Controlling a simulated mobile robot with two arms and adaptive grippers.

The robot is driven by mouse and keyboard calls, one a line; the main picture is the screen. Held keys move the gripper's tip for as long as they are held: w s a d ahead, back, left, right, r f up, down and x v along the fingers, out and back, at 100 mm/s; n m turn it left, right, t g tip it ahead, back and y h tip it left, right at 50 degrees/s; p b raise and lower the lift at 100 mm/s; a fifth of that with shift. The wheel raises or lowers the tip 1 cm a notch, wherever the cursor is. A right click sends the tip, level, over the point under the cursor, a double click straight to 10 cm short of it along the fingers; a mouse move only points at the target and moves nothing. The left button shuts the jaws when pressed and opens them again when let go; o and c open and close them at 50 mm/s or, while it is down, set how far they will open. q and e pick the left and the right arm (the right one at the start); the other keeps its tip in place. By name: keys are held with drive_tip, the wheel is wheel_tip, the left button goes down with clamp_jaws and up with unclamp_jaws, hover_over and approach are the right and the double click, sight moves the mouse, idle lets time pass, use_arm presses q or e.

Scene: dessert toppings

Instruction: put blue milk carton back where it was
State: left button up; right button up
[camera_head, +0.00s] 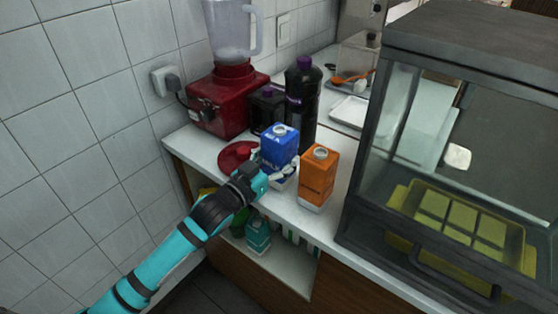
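The blue milk carton (280,141) stands upright at the front of the white counter, beside the orange carton (319,174). My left gripper (276,170) is at the blue carton's lower part, with its fingers around it, and appears shut on it. The fingers partly cover the carton's lower part, and I cannot tell whether its base touches the counter. My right gripper is not in view.
A red blender (228,100), a dark bottle (302,92) and a red lid-like disc (236,155) stand close behind and left. A glass display case (450,150) with a yellow tray blocks the right. Bottles (257,233) sit on the shelf below.

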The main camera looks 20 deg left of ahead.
use_arm(q)
drive_tip(key=shift+f, duration=0.7)
drive_tip(key=o, duration=1.5)
drive_tip(key=shift+f, duration=0.15)
drive_tip(key=v, duration=0.8)
drive_tip(key=b+v, duration=0.1)
drive_tip(key=v, duration=0.3)
drive_tip(key=shift+r, duration=0.25)
